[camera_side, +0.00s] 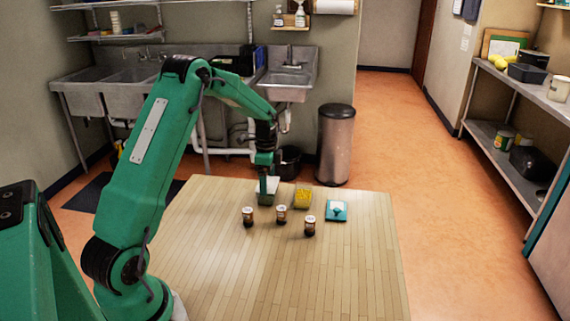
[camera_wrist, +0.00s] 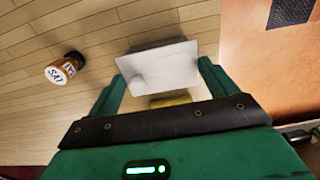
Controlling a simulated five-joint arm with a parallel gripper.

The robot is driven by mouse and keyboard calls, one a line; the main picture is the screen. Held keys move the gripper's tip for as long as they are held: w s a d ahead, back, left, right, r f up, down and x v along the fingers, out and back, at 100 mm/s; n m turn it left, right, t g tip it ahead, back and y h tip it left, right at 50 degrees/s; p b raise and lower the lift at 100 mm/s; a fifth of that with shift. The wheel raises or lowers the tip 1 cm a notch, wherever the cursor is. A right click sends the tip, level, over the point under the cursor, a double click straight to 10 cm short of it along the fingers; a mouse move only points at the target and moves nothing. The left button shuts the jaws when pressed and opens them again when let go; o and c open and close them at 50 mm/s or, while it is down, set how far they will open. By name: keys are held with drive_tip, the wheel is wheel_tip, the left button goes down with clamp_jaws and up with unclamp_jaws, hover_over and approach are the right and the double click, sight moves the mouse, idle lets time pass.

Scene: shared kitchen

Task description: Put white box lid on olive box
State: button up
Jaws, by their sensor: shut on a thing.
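My gripper (camera_side: 266,178) points down over the far part of the wooden table and is shut on the white box lid (camera_wrist: 160,66). In the wrist view the pale lid spans the space between my two green fingers. In the side view the lid (camera_side: 270,186) sits just above or on a dull green box (camera_side: 265,199), which looks like the olive box. I cannot tell whether they touch. In the wrist view a yellowish-olive strip (camera_wrist: 170,101) shows below the lid's near edge; the rest of it is hidden.
Three small dark jars (camera_side: 281,214) stand in front; one labelled jar (camera_wrist: 65,68) shows in the wrist view. The table's near part (camera_side: 280,280) is clear.

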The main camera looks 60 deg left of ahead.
drive_tip(key=shift+f, duration=0.4)
drive_tip(key=o, duration=0.8)
wheel_tip(320, 180, up, 13)
idle(0.7)
